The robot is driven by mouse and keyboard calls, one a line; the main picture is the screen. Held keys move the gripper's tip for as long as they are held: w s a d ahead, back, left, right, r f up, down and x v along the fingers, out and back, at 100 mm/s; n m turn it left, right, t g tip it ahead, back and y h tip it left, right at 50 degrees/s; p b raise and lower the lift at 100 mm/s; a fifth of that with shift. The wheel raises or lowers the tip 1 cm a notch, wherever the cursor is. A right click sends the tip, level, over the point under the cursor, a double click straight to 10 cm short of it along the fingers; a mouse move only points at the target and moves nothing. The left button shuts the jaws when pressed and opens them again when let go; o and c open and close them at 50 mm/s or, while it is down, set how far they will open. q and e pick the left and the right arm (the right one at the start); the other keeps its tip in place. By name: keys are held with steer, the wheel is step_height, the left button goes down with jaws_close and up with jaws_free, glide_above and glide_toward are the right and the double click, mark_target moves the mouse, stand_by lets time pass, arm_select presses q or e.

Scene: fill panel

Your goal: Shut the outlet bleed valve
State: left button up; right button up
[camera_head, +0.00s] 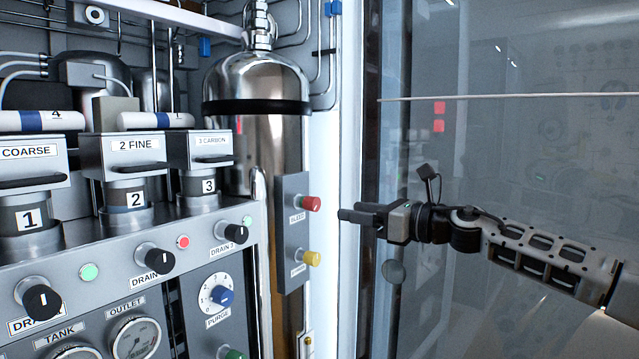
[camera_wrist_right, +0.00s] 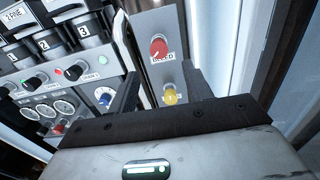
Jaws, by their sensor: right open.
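A narrow grey plate (camera_head: 292,240) on the right side of the panel carries a red knob (camera_head: 310,204) above a yellow knob (camera_head: 311,258). My right gripper (camera_head: 348,214) is to the right of the plate, apart from both knobs, at about the red knob's height. In the right wrist view its two fingers are spread and empty; the yellow knob (camera_wrist_right: 170,97) shows between them and the red knob (camera_wrist_right: 158,47) above. My left gripper is out of view.
At left are drain knobs (camera_head: 154,258), a blue purge knob (camera_head: 222,296), gauges (camera_head: 136,338) and numbered filter housings. A steel cylinder (camera_head: 257,75) stands behind the plate. A glass pane (camera_head: 540,60) with a thin horizontal bar is at right.

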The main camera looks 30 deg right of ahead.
mark_target(317, 206)
steer(key=p+x, duration=0.4)
steer(key=x, duration=0.5)
steer(key=shift+a+p, duration=0.15)
steer(key=shift+p, duration=0.25)
steer(key=c, duration=1)
